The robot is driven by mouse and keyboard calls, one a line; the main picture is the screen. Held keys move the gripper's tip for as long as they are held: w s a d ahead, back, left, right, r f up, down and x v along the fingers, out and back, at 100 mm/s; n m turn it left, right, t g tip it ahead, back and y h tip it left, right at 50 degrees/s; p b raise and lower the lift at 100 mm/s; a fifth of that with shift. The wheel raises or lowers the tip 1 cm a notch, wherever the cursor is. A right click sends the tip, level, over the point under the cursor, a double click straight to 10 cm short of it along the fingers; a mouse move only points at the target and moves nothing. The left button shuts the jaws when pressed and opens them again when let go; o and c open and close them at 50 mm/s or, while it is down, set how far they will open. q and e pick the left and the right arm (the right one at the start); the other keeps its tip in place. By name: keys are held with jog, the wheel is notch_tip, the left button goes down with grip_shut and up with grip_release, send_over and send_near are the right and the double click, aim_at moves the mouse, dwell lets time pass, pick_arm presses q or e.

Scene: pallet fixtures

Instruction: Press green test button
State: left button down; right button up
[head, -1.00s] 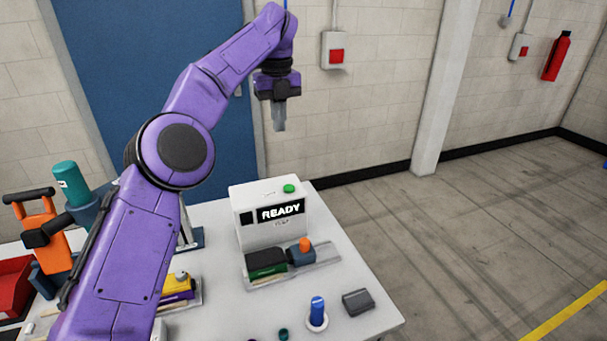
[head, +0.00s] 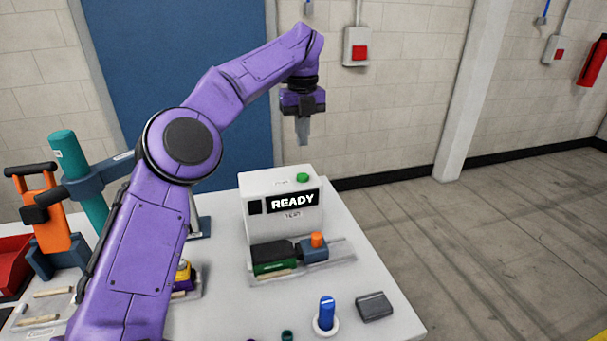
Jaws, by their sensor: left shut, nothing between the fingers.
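The green button (head: 303,178) sits on the top right of a white test box (head: 284,224) on the table. The box's dark display reads READY. My left gripper (head: 303,140) points straight down with its fingers shut and empty. In the picture it is directly above the green button, with a visible gap between the fingertips and the button. The button's top is in plain view. My right gripper does not show.
In front of the box a fixture (head: 345,262) holds a dark and green block and an orange-topped part (head: 316,246). A teal cylinder (head: 64,150) and an orange tool (head: 47,220) stand left.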

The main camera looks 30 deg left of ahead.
aim_at(303, 175)
pick_arm(q)
notch_tip(303, 175, down, 7)
jog(key=shift+r+b, duration=0.1)
jog(key=shift+b, duration=0.5)
jog(key=shift+f, duration=0.75)
